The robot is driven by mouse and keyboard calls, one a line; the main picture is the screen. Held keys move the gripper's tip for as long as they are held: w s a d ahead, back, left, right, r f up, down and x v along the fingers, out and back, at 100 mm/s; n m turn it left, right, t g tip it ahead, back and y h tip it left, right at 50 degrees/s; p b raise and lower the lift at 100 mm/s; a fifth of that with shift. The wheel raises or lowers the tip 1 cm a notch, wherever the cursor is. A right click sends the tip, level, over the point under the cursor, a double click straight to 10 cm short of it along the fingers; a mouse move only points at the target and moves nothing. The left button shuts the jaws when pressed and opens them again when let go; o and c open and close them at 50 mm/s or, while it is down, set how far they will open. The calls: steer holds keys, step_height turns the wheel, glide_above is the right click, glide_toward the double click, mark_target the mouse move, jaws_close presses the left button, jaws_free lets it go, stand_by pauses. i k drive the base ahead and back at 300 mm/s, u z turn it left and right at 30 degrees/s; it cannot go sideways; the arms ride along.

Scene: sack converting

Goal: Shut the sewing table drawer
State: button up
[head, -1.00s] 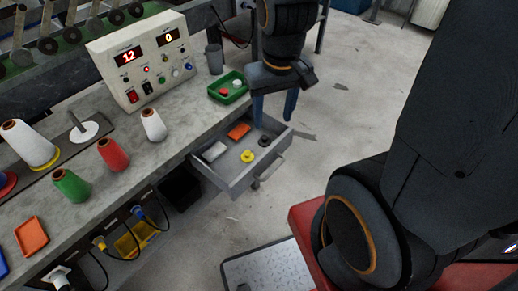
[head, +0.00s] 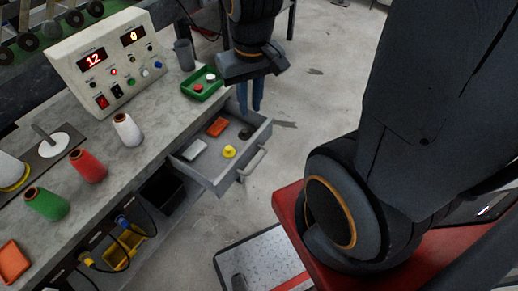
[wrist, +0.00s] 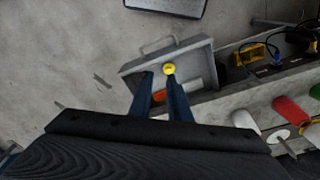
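The grey sewing table drawer (head: 215,178) stands pulled out from under the table top, its bar handle (head: 254,163) on its front facing right. Inside lie a yellow spool (head: 229,152), a dark bobbin, an orange block (head: 217,127) and a pale block (head: 194,149). My gripper (head: 250,108) points down near the drawer's far side in the head view, fingers apart and empty. In the wrist view, the fingers (wrist: 160,78) show a gap and overlap the drawer (wrist: 195,58); the handle (wrist: 158,45) lies beyond their tips. I cannot tell whether they touch the drawer.
The table top (head: 150,160) holds a control box (head: 108,65), a green tray (head: 203,90), a grey cup (head: 184,55) and thread cones. A floor plate (head: 262,268) lies in front. Floor to the drawer's right is clear.

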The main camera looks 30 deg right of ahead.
mark_target(215, 173)
steer(key=z, duration=0.3)
steer(key=k, duration=0.9)
steer(key=u, duration=0.1)
